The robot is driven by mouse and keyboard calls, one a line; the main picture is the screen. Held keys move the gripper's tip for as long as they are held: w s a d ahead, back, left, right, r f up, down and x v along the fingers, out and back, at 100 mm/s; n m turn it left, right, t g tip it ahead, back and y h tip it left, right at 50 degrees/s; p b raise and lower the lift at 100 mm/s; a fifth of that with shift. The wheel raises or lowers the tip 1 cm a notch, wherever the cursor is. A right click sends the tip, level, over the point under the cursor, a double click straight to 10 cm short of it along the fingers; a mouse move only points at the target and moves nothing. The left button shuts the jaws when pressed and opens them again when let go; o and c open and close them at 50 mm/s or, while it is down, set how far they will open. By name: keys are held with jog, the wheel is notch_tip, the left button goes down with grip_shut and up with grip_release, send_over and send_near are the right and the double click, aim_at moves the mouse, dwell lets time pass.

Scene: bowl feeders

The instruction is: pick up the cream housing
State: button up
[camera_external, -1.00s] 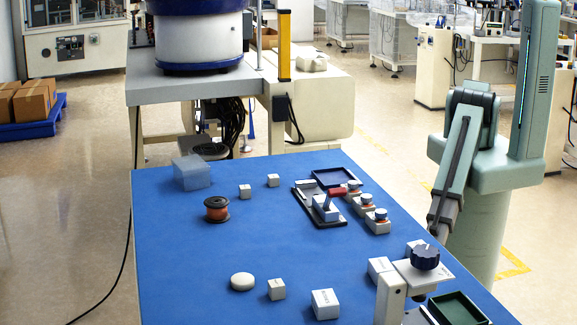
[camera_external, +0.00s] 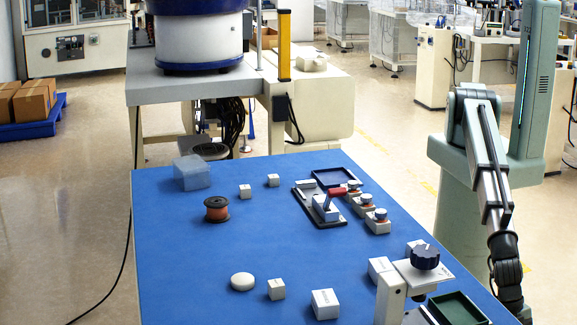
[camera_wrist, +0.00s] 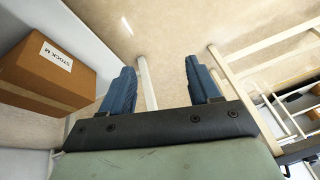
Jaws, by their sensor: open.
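Several cream pieces lie on the blue table, and I cannot tell which is the housing.
A clamp fixture with a dark knob (camera_external: 425,257) and a green tray (camera_external: 457,309) stand at the table's right front. A spool (camera_external: 216,209), a red-handled toggle fixture (camera_external: 325,207) and a dark blue tray (camera_external: 334,178) stand farther back. A carton (camera_wrist: 45,74) and pale frame bars (camera_wrist: 262,45) lie near my gripper.

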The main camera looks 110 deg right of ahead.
jog(key=w+a+r+n+y, duration=0.1)
jog(key=w+a+r+n, duration=0.2)
jog(key=r, duration=1.3)
jog(key=w+a+r+n, duration=0.1)
jog(key=w+a+r, duration=0.3)
jog(key=r, duration=1.1)
jog(key=w+d+r+n, duration=0.1)
jog(key=w+d+r, duration=0.5)
jog(key=w+r, duration=0.45)
jog(key=w+d+t+h, duration=0.1)
jog(key=w+d+t, duration=0.1)
jog(key=w+d, duration=1.3)
jog(key=m+g+h, duration=0.1)
jog(key=m+h, duration=0.1)
jog(key=h, duration=0.2)
send_near(272, 175)
jog(key=f, duration=0.4)
jog(key=shift+a+f, duration=0.25)
jog(key=shift+a, duration=0.05)
